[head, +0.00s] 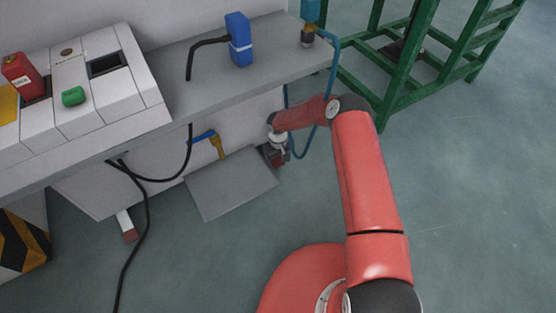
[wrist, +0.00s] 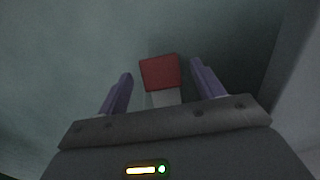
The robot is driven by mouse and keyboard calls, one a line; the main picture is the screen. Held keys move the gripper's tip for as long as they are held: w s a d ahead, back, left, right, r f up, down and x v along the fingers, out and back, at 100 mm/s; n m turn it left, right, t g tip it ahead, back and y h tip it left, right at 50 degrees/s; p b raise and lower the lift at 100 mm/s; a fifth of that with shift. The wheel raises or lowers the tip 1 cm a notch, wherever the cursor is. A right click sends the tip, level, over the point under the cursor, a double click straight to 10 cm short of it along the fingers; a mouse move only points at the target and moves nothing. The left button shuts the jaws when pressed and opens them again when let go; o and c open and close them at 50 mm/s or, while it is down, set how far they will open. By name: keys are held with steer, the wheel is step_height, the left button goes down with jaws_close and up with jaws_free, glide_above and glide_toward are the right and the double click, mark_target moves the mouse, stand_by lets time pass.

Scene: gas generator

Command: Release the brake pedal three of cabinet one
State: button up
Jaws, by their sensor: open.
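A pedal with a red pad (wrist: 160,72) and a white stem shows in the wrist view, between the two purple fingers of my gripper (wrist: 161,69). The gripper is open, and gaps show between the pad and each finger. In the head view my gripper (head: 275,153) is low at the front of the cabinet (head: 75,195), right of the grey floor plate (head: 232,186). The pedal at the gripper is mostly hidden there by the wrist. Another pedal, white with a red end (head: 128,228), sticks out at the lower left of the cabinet.
A grey bench top (head: 270,55) overhangs the gripper area. A blue hose (head: 335,60) hangs beside my arm, and a black cable (head: 148,200) runs to the floor. A green metal frame (head: 398,95) stands at the upper right. The floor at right is clear.

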steer(key=shift+f, duration=0.4)
